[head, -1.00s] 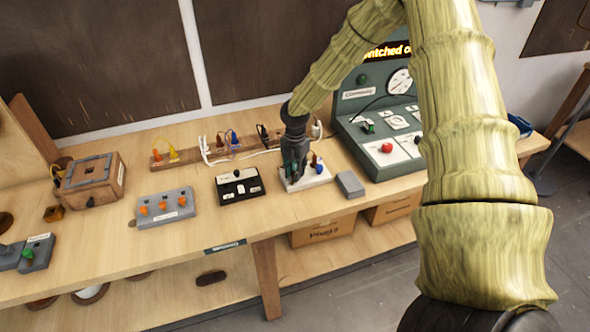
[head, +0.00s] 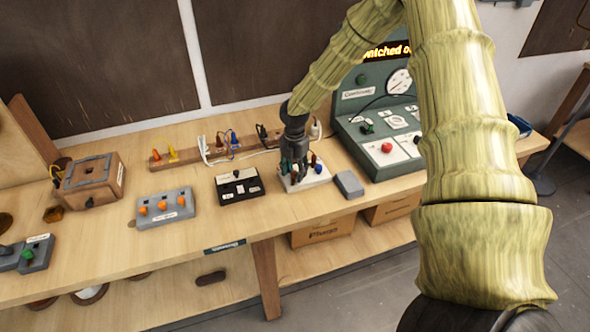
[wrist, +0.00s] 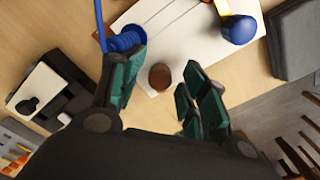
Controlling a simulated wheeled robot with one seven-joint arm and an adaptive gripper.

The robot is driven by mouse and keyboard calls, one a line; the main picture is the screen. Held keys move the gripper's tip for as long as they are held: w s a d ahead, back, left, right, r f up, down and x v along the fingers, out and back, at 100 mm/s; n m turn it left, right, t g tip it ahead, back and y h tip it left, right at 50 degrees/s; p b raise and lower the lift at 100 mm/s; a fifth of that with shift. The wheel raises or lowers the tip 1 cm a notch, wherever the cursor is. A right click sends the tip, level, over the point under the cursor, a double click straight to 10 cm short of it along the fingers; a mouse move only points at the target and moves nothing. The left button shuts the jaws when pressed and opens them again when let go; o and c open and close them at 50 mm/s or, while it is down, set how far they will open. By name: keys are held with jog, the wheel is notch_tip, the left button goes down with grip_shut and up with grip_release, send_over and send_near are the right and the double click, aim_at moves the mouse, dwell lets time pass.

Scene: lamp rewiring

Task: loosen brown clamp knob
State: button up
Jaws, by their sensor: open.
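The brown clamp knob (wrist: 160,77) stands on a white terminal block (wrist: 172,35) in the wrist view. My gripper (wrist: 160,86) is open, with its teal fingers on either side of the knob and visible gaps between. A blue knob (wrist: 238,28) stands on the same block, to the right. A blue plug-like part with a blue lead (wrist: 124,40) is beside the left finger. In the head view my gripper (head: 293,168) points down over the white block (head: 322,180), largely hiding its knobs.
A black-and-white switch box (head: 238,187) stands left of the block, and a small grey box (head: 349,184) stands right. The green test console (head: 385,125) rises behind on the right. A wooden rail (head: 190,154) with coloured plugs and cables runs behind.

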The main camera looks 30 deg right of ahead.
aim_at(295, 172)
jog(key=shift+r, duration=4)
jog(key=shift+f, duration=0.1)
